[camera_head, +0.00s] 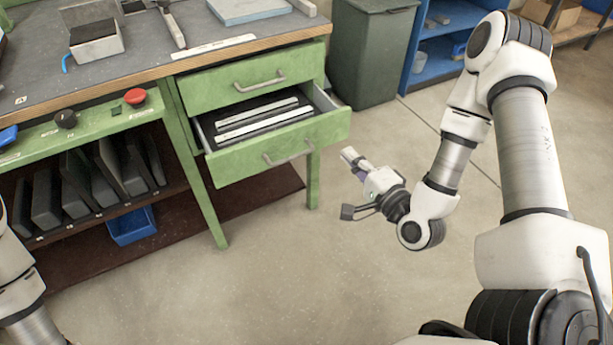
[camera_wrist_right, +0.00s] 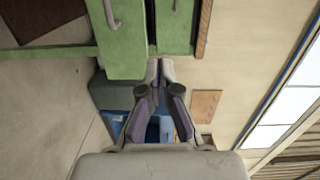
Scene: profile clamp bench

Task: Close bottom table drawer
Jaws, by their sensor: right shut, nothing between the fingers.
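The green bottom drawer (camera_head: 280,149) of the bench is pulled out, its front standing forward of the bench. Two light metal bars (camera_head: 258,117) lie inside on a dark bottom. Its front has a grey bar handle (camera_head: 288,154). The drawer above it (camera_head: 247,79) is shut. My right gripper (camera_head: 349,155) is shut and empty, to the right of the open drawer front and apart from it. In the right wrist view, the shut fingertips (camera_wrist_right: 160,68) are beside the green drawer front (camera_wrist_right: 120,40). Of my left arm, only links show at the left edge; its gripper is out of view.
A dark green bin (camera_head: 367,60) and a blue shelf unit (camera_head: 440,45) stand behind, right of the bench. The bench leg (camera_head: 313,180) is below the drawer. Open floor (camera_head: 290,265) lies in front.

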